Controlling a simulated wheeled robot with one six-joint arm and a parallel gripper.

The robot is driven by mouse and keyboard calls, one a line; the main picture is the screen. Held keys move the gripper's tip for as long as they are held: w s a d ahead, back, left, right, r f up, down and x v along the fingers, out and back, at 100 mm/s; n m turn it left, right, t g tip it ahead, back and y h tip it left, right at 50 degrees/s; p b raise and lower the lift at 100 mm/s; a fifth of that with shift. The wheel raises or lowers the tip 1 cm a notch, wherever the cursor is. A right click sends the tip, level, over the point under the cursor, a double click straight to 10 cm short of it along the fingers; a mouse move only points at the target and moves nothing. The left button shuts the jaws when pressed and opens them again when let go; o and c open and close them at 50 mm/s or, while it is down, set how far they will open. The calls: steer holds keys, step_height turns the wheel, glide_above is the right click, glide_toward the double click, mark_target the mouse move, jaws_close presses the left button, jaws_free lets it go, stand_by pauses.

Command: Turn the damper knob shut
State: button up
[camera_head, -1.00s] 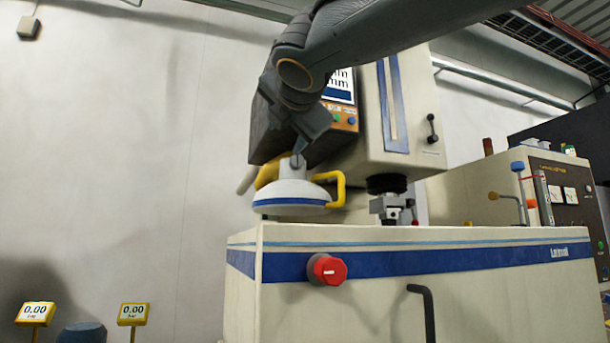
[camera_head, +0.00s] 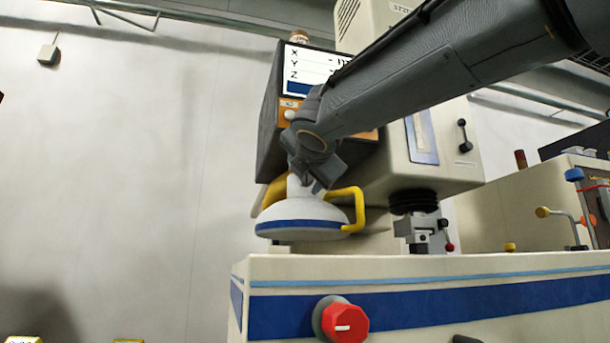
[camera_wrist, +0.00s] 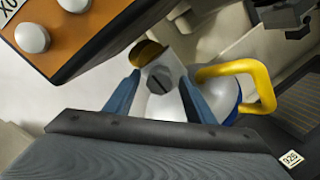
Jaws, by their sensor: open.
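A small dark grey knob (camera_wrist: 159,80) with a slot in its face sits on the white neck of a hood in the wrist view; I take it for the damper knob. The white domed hood (camera_head: 300,224) with a blue band and yellow handle (camera_head: 358,208) shows in the head view. My gripper (camera_wrist: 158,82) is open, with one blue finger on each side of the knob. I cannot tell whether either finger touches it. In the head view my gripper (camera_head: 310,180) is at the hood's neck and hides the knob.
A red knob (camera_head: 345,322) is on the machine front (camera_head: 450,314) below the hood. A dark display panel (camera_head: 276,108) stands close behind my wrist. The machine head (camera_head: 455,165) is to the right. Open space lies before the bare wall at left.

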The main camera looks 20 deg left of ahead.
steer(key=shift+w+a, duration=0.25)
steer(key=shift+w, duration=0.3)
steer(key=c, duration=1.1)
